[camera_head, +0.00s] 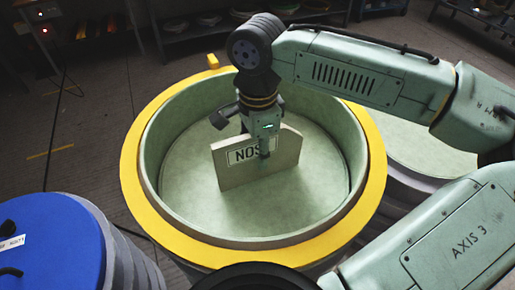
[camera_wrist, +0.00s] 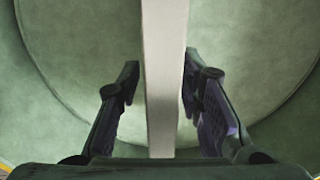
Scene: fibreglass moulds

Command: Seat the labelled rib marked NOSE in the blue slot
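The rib marked NOSE (camera_head: 236,172) is a pale flat board with a white label. It stands upright inside the round green mould (camera_head: 170,150) with the yellow rim. My gripper (camera_head: 264,150) is over the rib's top edge, pointing down. In the wrist view the rib's pale edge (camera_wrist: 164,90) runs between the two fingers of my gripper (camera_wrist: 163,72). A narrow gap shows at the left finger; the right finger is very close to the rib or touching it. No blue slot can be made out.
The mould's yellow rim (camera_head: 133,182) and high wall surround the rib. A small yellow block (camera_head: 213,61) sits at the far rim. A blue-topped drum (camera_head: 60,245) stands at lower left, another round mould (camera_head: 425,150) at right. Shelves line the back.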

